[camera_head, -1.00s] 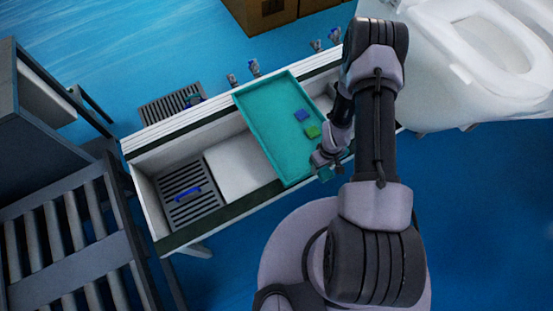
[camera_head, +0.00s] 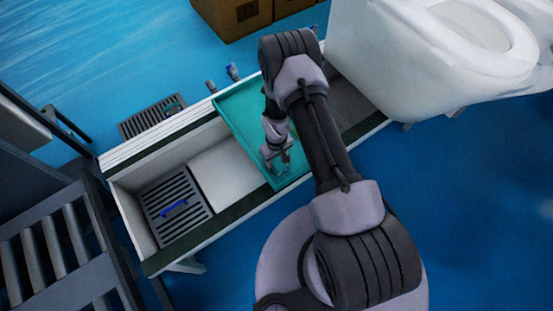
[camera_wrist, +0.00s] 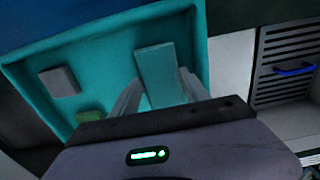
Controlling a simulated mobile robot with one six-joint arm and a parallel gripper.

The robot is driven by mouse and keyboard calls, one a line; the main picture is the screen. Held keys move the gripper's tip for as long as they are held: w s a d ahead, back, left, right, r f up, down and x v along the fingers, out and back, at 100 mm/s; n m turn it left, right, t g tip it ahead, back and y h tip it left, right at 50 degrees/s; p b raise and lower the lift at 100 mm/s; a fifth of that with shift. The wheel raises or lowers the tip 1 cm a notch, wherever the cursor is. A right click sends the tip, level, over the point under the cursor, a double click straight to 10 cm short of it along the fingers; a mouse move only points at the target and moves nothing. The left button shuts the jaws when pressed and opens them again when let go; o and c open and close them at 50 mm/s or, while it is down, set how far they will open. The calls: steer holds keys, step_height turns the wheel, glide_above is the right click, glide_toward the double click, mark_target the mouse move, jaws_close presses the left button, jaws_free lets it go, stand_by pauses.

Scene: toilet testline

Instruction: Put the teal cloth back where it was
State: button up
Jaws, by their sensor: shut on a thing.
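My gripper (camera_wrist: 160,92) is shut on the teal cloth (camera_wrist: 158,70), a small flat block-like piece that stands up between the two fingers in the wrist view. The gripper (camera_head: 277,160) is over the front part of the teal tray (camera_head: 236,117) in the head view. The tray's rim and floor also show in the wrist view (camera_wrist: 105,62). A greyish-blue piece (camera_wrist: 60,81) and a green piece (camera_wrist: 90,117) lie in the tray, beside the held cloth. In the head view my arm hides most of them. I cannot tell whether the held cloth touches the tray floor.
The tray sits across a white trough-like bench (camera_head: 150,152). A white panel (camera_head: 225,172) lies left of it, then a dark grate (camera_head: 172,212) with a blue handle. A white toilet (camera_head: 425,60) stands at the right. A dark slatted rack (camera_head: 45,235) stands at the left.

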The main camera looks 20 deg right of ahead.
steer(key=o, duration=1.3)
steer(key=shift+f, duration=0.15)
step_height(320, 180, up, 12)
steer(key=p, duration=0.5)
step_height(320, 180, up, 28)
steer(key=m+t, duration=0.3)
steer(key=m, duration=0.1)
glide_above(276, 160)
steer(key=s+a+r+m+t, duration=0.1)
steer(key=s+r, duration=0.5)
steer(key=s+a+r+m+t+y, duration=0.1)
steer(key=s+r, duration=0.5)
steer(key=s+a+r+m+y, duration=0.1)
steer(key=s+r+m, duration=0.1)
steer(key=s+r, duration=0.4)
steer(key=shift+s+a+r+t, duration=0.15)
steer(key=shift+s+a+t, duration=0.25)
steer(key=shift+s, duration=0.2)
